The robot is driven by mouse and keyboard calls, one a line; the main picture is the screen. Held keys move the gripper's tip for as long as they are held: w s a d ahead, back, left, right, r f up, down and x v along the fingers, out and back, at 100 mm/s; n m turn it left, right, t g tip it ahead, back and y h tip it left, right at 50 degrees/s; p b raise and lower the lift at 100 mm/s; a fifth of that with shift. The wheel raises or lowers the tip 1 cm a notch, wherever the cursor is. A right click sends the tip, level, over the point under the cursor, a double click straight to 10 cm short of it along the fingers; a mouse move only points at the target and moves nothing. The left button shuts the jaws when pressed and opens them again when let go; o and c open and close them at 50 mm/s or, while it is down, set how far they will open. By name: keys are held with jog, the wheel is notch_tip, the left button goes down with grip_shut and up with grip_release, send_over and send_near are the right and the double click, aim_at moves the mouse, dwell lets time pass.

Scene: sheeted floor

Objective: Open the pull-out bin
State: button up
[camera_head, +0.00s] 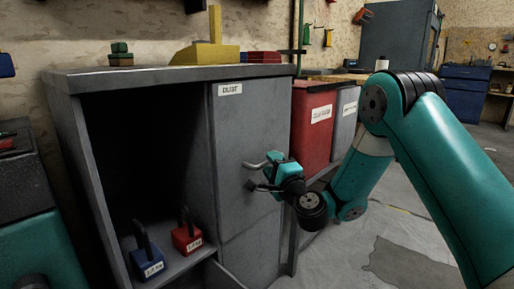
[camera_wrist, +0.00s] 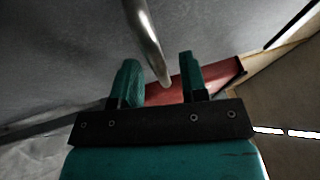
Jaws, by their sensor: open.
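A tall grey front panel with a label that seems to read DUST (camera_head: 240,120) fills the right part of a grey cabinet and looks flush with it; I take it as the pull-out bin. A bent metal handle (camera_head: 253,165) sticks out from this panel. My gripper (camera_head: 258,176) is at the handle, with its fingers toward the panel. In the wrist view the handle (camera_wrist: 146,38) comes down from the top, and its lower end lies between the two parted fingers of my gripper (camera_wrist: 158,68). I cannot tell whether either finger touches it.
The cabinet's open left compartment holds a blue weight (camera_head: 147,264) and a red weight (camera_head: 187,237). A low grey panel (camera_head: 224,275) sticks out below it. A red bin (camera_head: 312,125) stands behind the cabinet on the right. Sheeted floor (camera_head: 345,250) is clear at the lower right.

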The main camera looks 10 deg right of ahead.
jog(key=shift+x, duration=0.9)
jog(key=shift+c, duration=0.5)
grip_shut()
jog(key=shift+p, duration=0.3)
